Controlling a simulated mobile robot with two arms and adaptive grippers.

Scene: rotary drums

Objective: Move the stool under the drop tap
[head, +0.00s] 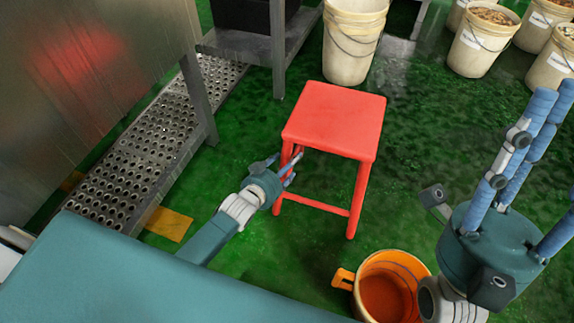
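The red stool (335,120) stands upright on the green floor in the middle of the head view. My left gripper (287,168) is at the stool's near left leg, below the seat. Its fingers overlap the leg in the picture, but I cannot tell whether they are closed on it. My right gripper (530,155) is large and close to the camera at the lower right. Its blue fingers point up and are spread apart with nothing between them. I cannot make out a drop tap in this view.
An orange bucket (346,281) stands in front of the stool, partly behind my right gripper. A cream bucket (350,45) stands behind the stool. Several filled buckets (478,45) stand at the back right. A perforated metal step (140,150) runs along the left. Floor right of the stool is clear.

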